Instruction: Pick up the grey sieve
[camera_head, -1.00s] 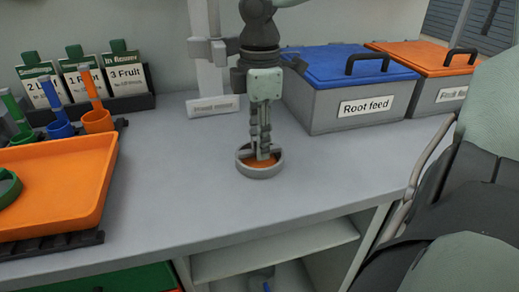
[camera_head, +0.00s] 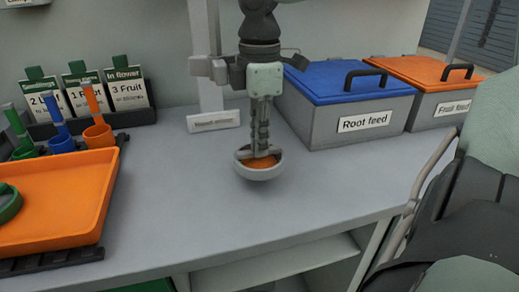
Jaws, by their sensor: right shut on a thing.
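The grey sieve (camera_head: 259,173) is a small round grey ring with orange inside, in the middle of the head view. My right gripper (camera_head: 260,150) points straight down at it, with its fingertips at the sieve's rim. It is shut on the sieve. The sieve appears a little above the grey bench top, but the gap is hard to judge. The fingers hide part of its inside and far rim. My left gripper is not in view.
An orange tray (camera_head: 55,235) holding a green ring (camera_head: 8,203) lies at left. Coloured scoops and a card rack (camera_head: 95,118) stand behind it. A blue-lidded box (camera_head: 345,110) marked "Root feed" and an orange-lidded box (camera_head: 430,95) stand at back right. The bench between (camera_head: 320,190) is clear.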

